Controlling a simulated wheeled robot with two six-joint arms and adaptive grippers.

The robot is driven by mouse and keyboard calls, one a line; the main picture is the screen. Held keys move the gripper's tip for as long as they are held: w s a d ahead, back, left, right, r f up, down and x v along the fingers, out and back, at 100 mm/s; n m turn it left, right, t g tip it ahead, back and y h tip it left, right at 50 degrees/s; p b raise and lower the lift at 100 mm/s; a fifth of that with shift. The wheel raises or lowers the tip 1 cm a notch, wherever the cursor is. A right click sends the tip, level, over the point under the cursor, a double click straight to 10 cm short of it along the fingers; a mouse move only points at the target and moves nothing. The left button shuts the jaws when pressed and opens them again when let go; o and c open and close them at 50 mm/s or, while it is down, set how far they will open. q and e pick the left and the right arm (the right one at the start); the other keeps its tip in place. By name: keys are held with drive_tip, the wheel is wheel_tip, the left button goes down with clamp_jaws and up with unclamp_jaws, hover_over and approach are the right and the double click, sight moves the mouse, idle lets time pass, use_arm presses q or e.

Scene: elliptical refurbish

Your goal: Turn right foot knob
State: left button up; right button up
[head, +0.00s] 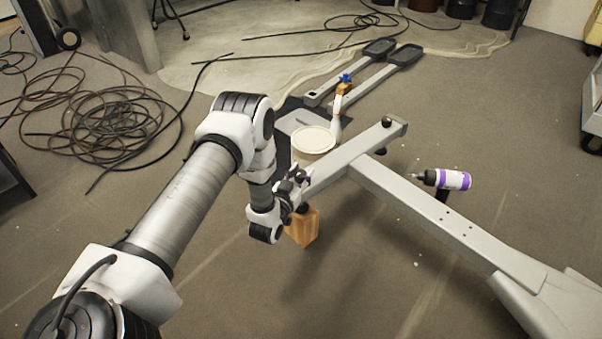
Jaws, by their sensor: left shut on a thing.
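The grey elliptical frame (430,215) lies across the right half of the head view. A crossbar (345,165) ends it, and a dark round knob (387,121) shows at the bar's far end. My left gripper (298,188) is at the bar's near end, shut on the foot knob there. The gripper and wrist hide most of that knob. My right gripper is not in view.
An orange-brown block (303,228) stands under the near bar end. A purple-white drill (448,179) is right of the frame. Two pedal arms (372,72) and coiled cables (100,125) lie farther back.

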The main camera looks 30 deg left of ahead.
drive_tip(key=shift+r, duration=0.1)
